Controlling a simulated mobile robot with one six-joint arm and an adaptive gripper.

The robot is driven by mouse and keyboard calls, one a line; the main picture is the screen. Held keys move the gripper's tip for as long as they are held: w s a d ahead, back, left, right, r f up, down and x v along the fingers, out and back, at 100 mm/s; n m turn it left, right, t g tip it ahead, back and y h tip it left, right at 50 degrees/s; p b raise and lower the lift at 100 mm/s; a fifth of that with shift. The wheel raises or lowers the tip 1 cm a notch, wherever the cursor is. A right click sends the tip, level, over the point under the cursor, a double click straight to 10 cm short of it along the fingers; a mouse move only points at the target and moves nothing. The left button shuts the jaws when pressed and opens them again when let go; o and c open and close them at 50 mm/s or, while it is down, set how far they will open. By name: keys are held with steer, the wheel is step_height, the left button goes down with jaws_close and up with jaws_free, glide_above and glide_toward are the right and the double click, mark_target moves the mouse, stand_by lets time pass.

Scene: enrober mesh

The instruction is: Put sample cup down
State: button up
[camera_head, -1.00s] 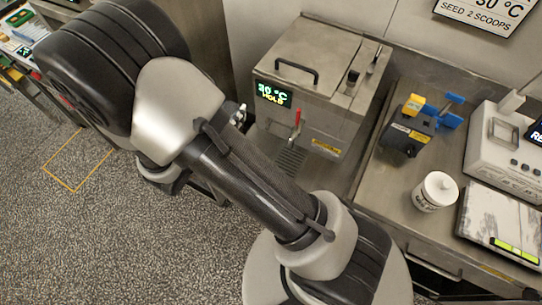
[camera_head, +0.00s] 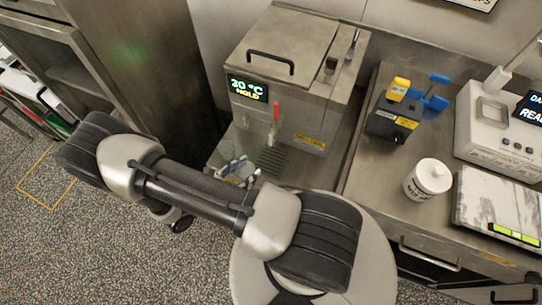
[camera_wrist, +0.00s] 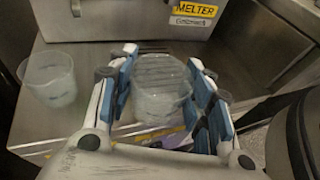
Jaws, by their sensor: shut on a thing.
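My gripper (camera_wrist: 161,64) is shut on a clear sample cup (camera_wrist: 162,98), with a blue-padded finger on each side of it. The cup looks upright, in front of the slotted drip grate (camera_wrist: 160,68) of the melter. I cannot tell whether its base touches the steel surface. A second clear cup (camera_wrist: 50,80) with pale contents stands to the left in the wrist view. In the head view my gripper (camera_head: 238,170) is low in front of the melter (camera_head: 285,70), left of its drip grate; the held cup is hard to make out there.
On the right bench (camera_head: 380,190) stand a white lidded jar (camera_head: 428,180), a dark device with blue and yellow parts (camera_head: 395,115) and a white instrument (camera_head: 495,125). A tall steel cabinet (camera_head: 140,60) stands left.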

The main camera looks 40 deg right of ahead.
steer(key=b, duration=0.2)
glide_above(271, 160)
steer(key=shift+s+f, duration=0.1)
steer(key=shift+f+b, duration=0.55)
steer(key=shift+f, duration=1.1)
steer(key=shift+f, duration=0.2)
steer(key=o, duration=1)
steer(key=shift+r, duration=0.1)
